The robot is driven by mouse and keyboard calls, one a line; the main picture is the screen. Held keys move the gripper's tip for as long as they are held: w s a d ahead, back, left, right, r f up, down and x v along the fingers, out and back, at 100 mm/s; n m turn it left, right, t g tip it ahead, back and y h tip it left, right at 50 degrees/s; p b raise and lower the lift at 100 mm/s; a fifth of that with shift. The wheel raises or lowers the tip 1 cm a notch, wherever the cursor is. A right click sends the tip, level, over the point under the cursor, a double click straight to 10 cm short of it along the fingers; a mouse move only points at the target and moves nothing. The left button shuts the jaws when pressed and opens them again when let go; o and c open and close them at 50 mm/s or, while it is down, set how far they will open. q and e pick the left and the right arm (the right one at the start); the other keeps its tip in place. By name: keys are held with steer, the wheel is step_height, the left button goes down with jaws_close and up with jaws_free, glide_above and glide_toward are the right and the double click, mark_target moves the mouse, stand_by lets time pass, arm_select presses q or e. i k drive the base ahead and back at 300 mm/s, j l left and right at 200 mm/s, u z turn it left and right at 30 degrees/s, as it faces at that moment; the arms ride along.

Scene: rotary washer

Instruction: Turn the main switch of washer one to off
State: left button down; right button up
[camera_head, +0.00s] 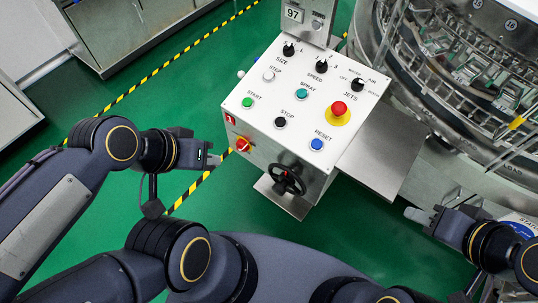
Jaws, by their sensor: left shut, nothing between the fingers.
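The washer's white control box (262,85) stands in the middle of the view, with its sloped panel facing up. My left gripper (217,160) is shut and empty, just left of and slightly below the red knob, with a small apparent gap. My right gripper (410,213) is at the lower right, away from the box; its fingers are too small to judge.
The panel carries several buttons, black selector knobs and a red emergency stop (338,108). The round metal washer (445,85) fills the upper right. Green floor (165,105) is open to the left.

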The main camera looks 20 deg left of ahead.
mark_target(242, 146)
steer(key=j+u, duration=0.35)
steer(key=i+j+u, duration=0.1)
steer(key=u, duration=0.25)
steer(key=i+j+u, duration=0.1)
steer(key=j+u, duration=0.25)
steer(key=l, duration=0.1)
